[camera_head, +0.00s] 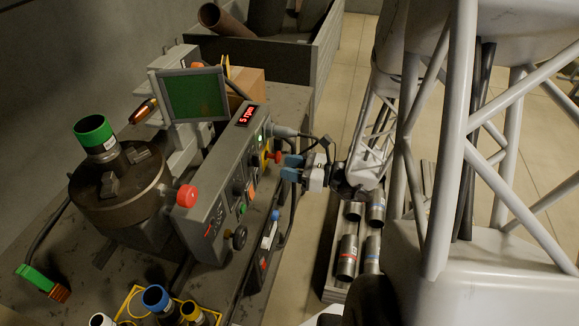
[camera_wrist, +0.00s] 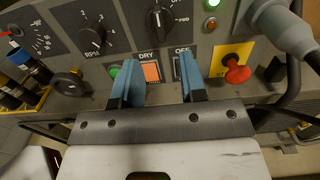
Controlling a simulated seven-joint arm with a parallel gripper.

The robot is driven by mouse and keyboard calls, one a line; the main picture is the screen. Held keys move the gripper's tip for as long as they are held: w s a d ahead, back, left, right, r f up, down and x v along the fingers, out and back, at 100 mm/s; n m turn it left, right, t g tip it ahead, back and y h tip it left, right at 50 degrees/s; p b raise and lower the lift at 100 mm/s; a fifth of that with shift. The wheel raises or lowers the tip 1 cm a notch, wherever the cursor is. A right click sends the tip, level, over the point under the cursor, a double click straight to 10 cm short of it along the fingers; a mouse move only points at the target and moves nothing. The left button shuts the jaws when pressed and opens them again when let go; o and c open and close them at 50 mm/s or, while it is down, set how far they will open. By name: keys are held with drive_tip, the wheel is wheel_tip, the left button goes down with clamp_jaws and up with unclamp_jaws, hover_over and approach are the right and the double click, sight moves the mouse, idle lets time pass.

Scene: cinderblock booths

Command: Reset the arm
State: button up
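My gripper (camera_head: 291,168) is at the right side of a grey control panel (camera_head: 213,190) in the head view, close in front of its face. In the wrist view, the two blue fingers of my gripper (camera_wrist: 160,75) stand apart with nothing held between them. An orange square (camera_wrist: 151,72) on the panel shows between the fingers, under the word DRY. A green button (camera_wrist: 114,70) is left of the fingers. A red stop button (camera_wrist: 237,74) on a yellow plate is to their right. Whether the fingertips touch the panel I cannot tell.
A round machine (camera_head: 120,185) holds a green-banded pipe (camera_head: 95,135) on the bench. A green screen (camera_head: 194,94) stands behind the panel. A crate of metal pipes (camera_head: 347,258) is below my arm. A cable plug (camera_wrist: 285,28) juts out at the panel's right. Open floor lies behind.

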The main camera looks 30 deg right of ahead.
drive_tip(key=shift+a, duration=0.1)
idle(0.3)
drive_tip(key=s+a+r+n+g+h, duration=0.1)
drive_tip(key=s+a+r+n+g, duration=0.3)
drive_tip(key=a+n+g, duration=0.25)
drive_tip(key=s+a+r+n+g+h, duration=0.1)
drive_tip(key=s+a+r+n+g, duration=0.3)
drive_tip(key=a+n+g, duration=0.25)
drive_tip(key=s+r+n+t+h, duration=0.2)
drive_tip(key=s+r+n+h, duration=0.5)
drive_tip(key=r+n+h, duration=0.4)
drive_tip(key=shift+d+r+n+t, duration=0.3)
drive_tip(key=shift+r+n+t, duration=0.15)
drive_tip(key=shift+n, duration=0.85)
drive_tip(key=shift+c, duration=0.3)
